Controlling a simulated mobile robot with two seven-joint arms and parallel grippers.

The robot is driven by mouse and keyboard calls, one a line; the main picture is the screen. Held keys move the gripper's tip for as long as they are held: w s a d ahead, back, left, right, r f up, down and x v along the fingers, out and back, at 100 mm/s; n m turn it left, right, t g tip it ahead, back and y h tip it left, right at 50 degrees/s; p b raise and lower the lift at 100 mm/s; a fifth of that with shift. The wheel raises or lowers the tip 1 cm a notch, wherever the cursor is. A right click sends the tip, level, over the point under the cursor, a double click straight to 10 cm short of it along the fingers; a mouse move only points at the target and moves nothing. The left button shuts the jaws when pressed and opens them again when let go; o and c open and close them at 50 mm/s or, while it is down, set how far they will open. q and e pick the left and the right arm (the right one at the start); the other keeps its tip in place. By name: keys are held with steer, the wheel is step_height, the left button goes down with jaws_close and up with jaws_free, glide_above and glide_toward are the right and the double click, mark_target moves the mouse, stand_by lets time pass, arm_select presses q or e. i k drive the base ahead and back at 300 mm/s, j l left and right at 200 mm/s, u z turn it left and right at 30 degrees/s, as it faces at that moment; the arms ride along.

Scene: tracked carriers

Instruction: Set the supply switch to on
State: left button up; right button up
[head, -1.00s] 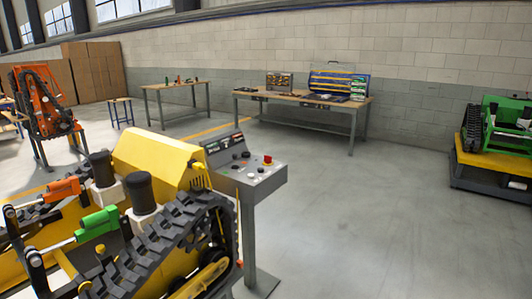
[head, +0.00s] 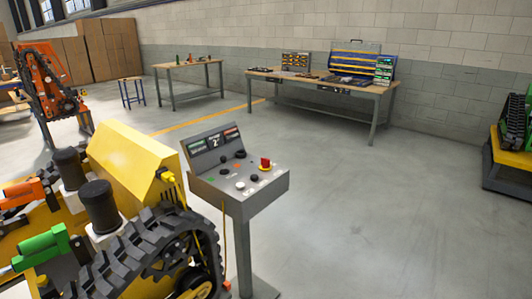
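A grey control console (head: 236,180) stands on a post in the middle of the head view. Its sloped panel carries several dark knobs, a white button (head: 240,186) and a red knob on a yellow base (head: 265,164). The upright back panel has small displays (head: 214,140). I cannot tell which control is the supply switch, nor how it is set; the labels are too small to read. Neither of my grippers is in view.
A yellow tracked carrier (head: 125,155) with black tracks stands close on the console's left. Workbenches (head: 320,90) with tool cases stand at the back wall. A green tracked machine (head: 517,125) is at the right edge. The floor (head: 390,210) right of the console is clear.

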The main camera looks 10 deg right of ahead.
mark_target(265, 163)
steer(key=i+l+u, duration=0.15)
steer(key=i+l, duration=0.6)
